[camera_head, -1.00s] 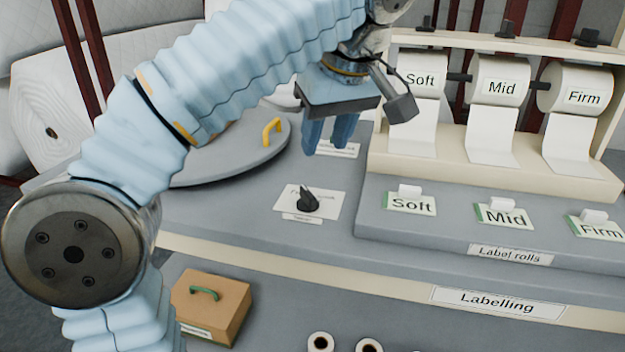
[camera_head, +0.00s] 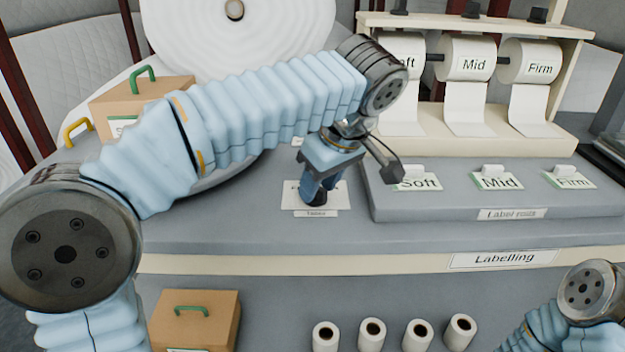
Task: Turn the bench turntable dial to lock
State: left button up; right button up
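The turntable dial (camera_head: 320,198) is a small black knob on a white card (camera_head: 291,197) on the grey bench. My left gripper (camera_head: 321,192) points down at the dial, with its blue fingers around it. The fingers and wrist hide most of the dial, so its pointer direction cannot be read. I cannot tell whether the fingers press on it. The round grey turntable (camera_head: 222,180) is behind my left arm and mostly hidden. A yellow handle (camera_head: 77,130) shows at its left. My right gripper is out of view; only part of that arm shows at bottom right.
A cardboard box with a green handle (camera_head: 143,84) and a large white wadding roll (camera_head: 275,35) stand behind my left arm. The label-roll stand (camera_head: 480,136) is right of the dial. Below are another box (camera_head: 195,322) and several small rolls (camera_head: 372,333).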

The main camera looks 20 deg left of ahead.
pick_arm(q)
jog(key=shift+c, duration=0.3)
grip_shut()
jog(key=shift+m, duration=0.3)
jog(key=shift+s+a+m+t+h+b, duration=0.15)
jog(key=shift+m+t+h+b, duration=0.3)
jog(key=shift+m, duration=0.75)
jog(key=m+t+h, duration=0.1)
jog(key=m, duration=0.3)
jog(key=shift+s+a+m, duration=0.1)
jog(key=shift+a+m, duration=0.05)
jog(key=shift+m, duration=0.15)
jog(key=m+h, duration=0.2)
jog(key=m, duration=0.2)
jog(key=shift+a, duration=0.2)
jog(key=shift+a+m+h+p, duration=0.15)
jog(key=shift+m+h+p, duration=0.45)
jog(key=shift+m, duration=1.5)
jog(key=shift+h, duration=0.25)
